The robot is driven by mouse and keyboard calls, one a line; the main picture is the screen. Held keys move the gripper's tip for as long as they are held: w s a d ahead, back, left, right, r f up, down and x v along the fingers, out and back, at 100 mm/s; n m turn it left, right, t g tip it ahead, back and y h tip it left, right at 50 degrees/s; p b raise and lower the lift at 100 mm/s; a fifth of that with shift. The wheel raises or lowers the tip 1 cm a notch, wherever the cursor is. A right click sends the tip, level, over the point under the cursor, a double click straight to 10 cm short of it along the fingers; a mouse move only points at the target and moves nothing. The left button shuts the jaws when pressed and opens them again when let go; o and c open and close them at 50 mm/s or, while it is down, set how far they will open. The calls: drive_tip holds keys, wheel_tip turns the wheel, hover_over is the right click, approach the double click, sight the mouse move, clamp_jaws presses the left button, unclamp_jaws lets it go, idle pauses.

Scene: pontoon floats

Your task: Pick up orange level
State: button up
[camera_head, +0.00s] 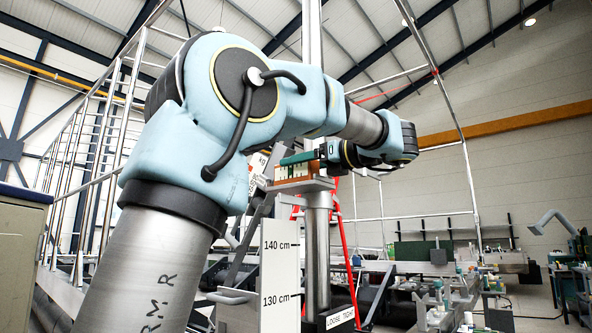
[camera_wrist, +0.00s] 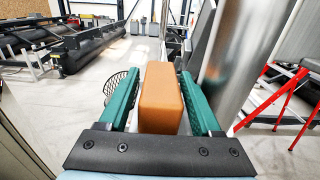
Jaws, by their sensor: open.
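The orange level (camera_wrist: 161,98) is a smooth orange-brown block in the wrist view. It lies lengthwise between the two green fingers of my gripper (camera_wrist: 160,75). The fingers are open, one on each side, with narrow gaps beside the block. In the head view, an orange-brown piece, seemingly the level (camera_head: 287,174), shows at the gripper (camera_head: 298,158), above a grey plate (camera_head: 302,186) on a metal column. The green fingers partly cover it, and its underside is hidden, so I cannot tell exactly how it rests.
A thick metal post (camera_wrist: 232,60) stands close to the right finger in the wrist view. A red stepladder (camera_wrist: 285,100) is further right. A black wire basket (camera_wrist: 114,82) shows beyond the left finger. A measuring board (camera_head: 280,275) stands below the arm.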

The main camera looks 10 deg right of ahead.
drive_tip(key=shift+w+a, duration=0.35)
drive_tip(key=shift+w, duration=0.1)
clamp_jaws()
idle(0.3)
